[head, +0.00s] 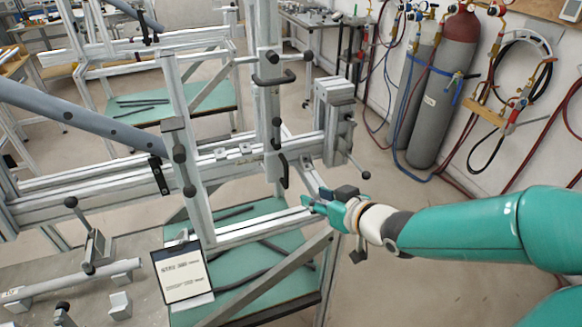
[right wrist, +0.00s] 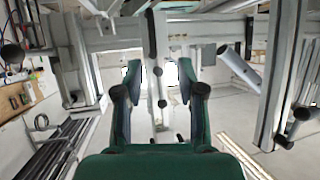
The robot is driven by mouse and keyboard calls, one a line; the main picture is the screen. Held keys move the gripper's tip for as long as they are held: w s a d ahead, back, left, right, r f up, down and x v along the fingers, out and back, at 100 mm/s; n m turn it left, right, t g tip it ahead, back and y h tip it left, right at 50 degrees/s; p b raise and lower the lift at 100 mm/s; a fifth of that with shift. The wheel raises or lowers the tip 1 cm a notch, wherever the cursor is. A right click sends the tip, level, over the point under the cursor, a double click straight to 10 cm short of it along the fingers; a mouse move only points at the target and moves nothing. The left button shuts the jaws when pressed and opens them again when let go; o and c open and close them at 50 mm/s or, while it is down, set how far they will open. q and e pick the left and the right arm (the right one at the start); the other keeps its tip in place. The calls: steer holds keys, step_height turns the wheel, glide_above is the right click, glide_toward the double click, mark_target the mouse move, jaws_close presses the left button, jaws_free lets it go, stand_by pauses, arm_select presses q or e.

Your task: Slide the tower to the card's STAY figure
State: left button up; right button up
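The card (head: 182,275), white with a dark border, leans at the front of the frame; its small print is not legible, so I cannot read the STAY figure. An upright grey post with black handles (head: 268,100), likely the tower, stands on the horizontal rails. Another upright (head: 186,165) stands left of it; I cannot be sure which is meant. My teal right gripper (head: 314,201) is below and right of the handled post, by the lower rail. In the right wrist view its fingers (right wrist: 159,76) are apart, with a post with black knobs (right wrist: 155,45) seen beyond, between them. My left gripper is not in view.
A rail end block (head: 336,115) with black handles stands right of the post. A diagonal grey tube (head: 75,115) crosses at the left. A bench (head: 130,300) with loose metal parts is front left. Gas cylinders (head: 440,95) stand at the wall; floor between is clear.

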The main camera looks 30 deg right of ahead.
mark_target(287, 185)
steer(key=shift+t, duration=0.3)
steer(key=x, duration=0.5)
steer(key=d+r+p+x, duration=0.1)
steer(key=x, duration=0.9)
steer(key=shift+w+d+r, duration=0.3)
steer(key=shift+w+r, duration=0.05)
steer(key=shift+w, duration=0.15)
jaws_close()
